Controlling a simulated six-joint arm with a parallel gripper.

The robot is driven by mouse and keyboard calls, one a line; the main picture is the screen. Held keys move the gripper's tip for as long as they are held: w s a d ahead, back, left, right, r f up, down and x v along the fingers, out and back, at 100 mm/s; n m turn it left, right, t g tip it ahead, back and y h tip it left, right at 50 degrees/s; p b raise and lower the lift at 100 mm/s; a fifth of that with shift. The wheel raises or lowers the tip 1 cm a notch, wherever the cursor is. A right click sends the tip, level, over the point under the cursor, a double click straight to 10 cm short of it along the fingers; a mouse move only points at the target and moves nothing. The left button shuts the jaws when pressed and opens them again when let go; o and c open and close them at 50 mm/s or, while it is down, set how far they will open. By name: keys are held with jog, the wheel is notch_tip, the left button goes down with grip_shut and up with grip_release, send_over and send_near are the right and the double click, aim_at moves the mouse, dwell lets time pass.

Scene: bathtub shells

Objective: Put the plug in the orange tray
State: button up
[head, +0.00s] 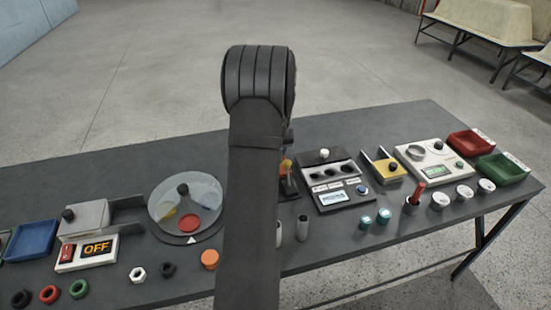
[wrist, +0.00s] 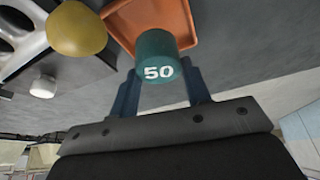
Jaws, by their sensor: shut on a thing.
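The plug (wrist: 157,55) is a teal cylinder marked 50 in the wrist view. My gripper (wrist: 158,72) is shut on it, with a blue finger at each side. The orange tray (wrist: 122,20) shows at the top of the wrist view, just beyond the plug. The plug overlaps the tray's near part in the picture; I cannot tell the height between them.
A yellow knob (wrist: 77,28) is left of the tray in the wrist view. A round clear-covered dish (head: 160,192) lies left of my arm. Red (head: 470,143) and green (head: 503,168) trays are at right.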

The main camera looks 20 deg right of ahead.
jog(key=shift+f, duration=1.7)
jog(key=shift+f, duration=0.15)
jog(key=o, duration=1.1)
jog(key=shift+s+r, duration=0.1)
jog(key=shift+r, duration=0.45)
jog(key=v, duration=1.1)
jog(key=shift+r, duration=0.1)
